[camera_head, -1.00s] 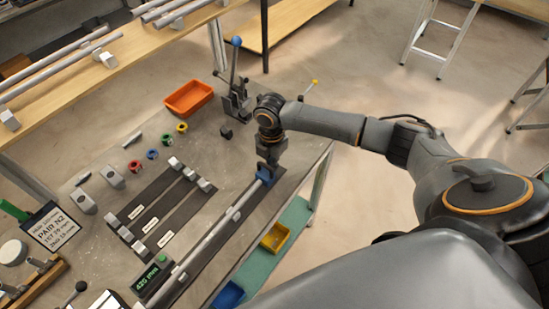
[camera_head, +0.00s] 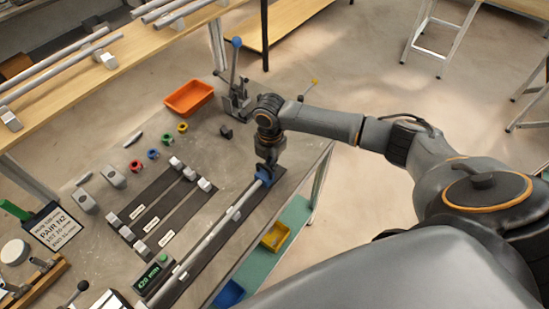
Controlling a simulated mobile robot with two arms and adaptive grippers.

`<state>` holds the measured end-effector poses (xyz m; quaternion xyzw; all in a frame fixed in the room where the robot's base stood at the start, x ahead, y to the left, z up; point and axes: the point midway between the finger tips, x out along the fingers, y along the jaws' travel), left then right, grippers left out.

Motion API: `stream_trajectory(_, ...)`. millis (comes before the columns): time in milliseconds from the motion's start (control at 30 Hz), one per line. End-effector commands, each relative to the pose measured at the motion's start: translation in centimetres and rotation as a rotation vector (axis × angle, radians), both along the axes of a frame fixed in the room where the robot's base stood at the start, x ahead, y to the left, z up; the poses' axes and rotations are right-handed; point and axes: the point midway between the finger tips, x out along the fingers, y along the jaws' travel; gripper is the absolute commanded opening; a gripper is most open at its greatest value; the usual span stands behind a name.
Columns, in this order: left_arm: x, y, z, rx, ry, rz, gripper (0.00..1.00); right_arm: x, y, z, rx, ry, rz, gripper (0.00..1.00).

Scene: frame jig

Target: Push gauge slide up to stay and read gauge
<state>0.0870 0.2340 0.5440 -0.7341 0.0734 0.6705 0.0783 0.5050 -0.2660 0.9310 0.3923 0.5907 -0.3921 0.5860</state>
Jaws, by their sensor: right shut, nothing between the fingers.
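The blue gauge slide (camera_head: 264,178) sits at the upper right end of the long dark gauge rail (camera_head: 273,192). A light grey stay (camera_head: 224,219) lies along the rail. Its upper end is close to the slide, but I cannot tell whether they touch. My right gripper (camera_head: 266,168) is shut and empty, pointing down against or just behind the slide and partly hiding it. The gauge display (camera_head: 149,280), at the rail's lower left end, shows green digits that look like 420 mm. My left gripper is not in view.
An orange bin (camera_head: 188,98) and a blue-knobbed lever press (camera_head: 234,80) stand at the back. Several coloured rings (camera_head: 152,153) and dark strips with grey blocks (camera_head: 166,205) lie left of the rail. A sign (camera_head: 55,229) reads PAIR N2.

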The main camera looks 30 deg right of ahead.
Motion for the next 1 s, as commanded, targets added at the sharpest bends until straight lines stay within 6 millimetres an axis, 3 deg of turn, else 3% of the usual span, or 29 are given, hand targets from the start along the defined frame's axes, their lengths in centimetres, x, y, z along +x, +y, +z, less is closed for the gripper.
stream_trajectory(600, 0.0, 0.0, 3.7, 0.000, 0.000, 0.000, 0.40, 1.1, -2.5, 4.6, -0.003, -0.003, -0.003, 0.00)
stream_trajectory(1000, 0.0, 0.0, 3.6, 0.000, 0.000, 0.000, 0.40, 1.2, -2.7, 4.5, -0.003, -0.003, -0.002, 0.00)
